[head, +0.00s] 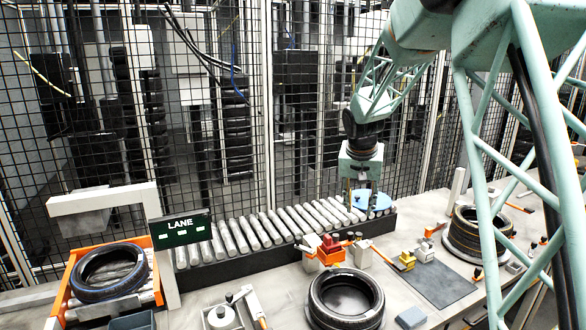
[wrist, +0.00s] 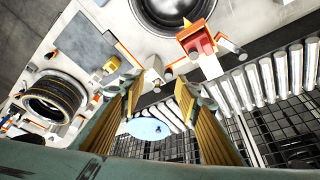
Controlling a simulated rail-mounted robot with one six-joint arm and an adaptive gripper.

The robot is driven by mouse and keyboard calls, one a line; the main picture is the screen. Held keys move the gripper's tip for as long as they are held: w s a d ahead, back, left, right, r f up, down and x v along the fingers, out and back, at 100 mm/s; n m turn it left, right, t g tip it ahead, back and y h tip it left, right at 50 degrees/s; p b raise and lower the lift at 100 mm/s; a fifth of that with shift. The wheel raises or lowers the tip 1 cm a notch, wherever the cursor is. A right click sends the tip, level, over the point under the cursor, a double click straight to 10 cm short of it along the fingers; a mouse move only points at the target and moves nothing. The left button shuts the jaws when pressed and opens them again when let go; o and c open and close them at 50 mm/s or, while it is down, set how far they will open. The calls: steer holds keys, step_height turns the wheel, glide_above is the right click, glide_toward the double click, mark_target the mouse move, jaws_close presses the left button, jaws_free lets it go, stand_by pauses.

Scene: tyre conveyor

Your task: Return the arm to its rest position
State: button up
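My arm reaches from the upper right of the head view down to the far end of the roller conveyor (head: 290,222). My gripper (head: 362,193) points down there, above or beside a light blue disc (head: 381,200). In the wrist view the two yellow-brown fingers of my gripper (wrist: 155,98) stand apart with nothing between them. The blue disc (wrist: 148,129) shows beyond the fingers. Whether the fingers touch it cannot be told.
A tyre (head: 108,272) lies in the orange-edged tray at left, beside a LANE sign (head: 181,229). Another tyre (head: 346,300) lies at the front, and stacked tyres (head: 466,231) stand at right. A red and yellow fixture (head: 330,249) stands near the conveyor. A mesh fence (head: 240,120) closes the back.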

steer(key=s+r+n+b, duration=0.1)
steer(key=s+r, duration=0.4)
steer(key=s, duration=0.5)
steer(key=s+r, duration=0.4)
steer(key=s, duration=0.7)
steer(key=s+r+n+b, duration=0.1)
steer(key=s+r, duration=0.4)
steer(key=s, duration=0.5)
steer(key=s+f+b, duration=0.1)
steer(key=s+f, duration=0.1)
steer(key=s, duration=1.3)
steer(key=s+a+f+n+y+b, duration=0.1)
steer(key=s+f, duration=0.1)
steer(key=s, duration=1.4)
steer(key=shift+f+n+y, duration=0.2)
steer(key=shift+n+y, duration=0.1)
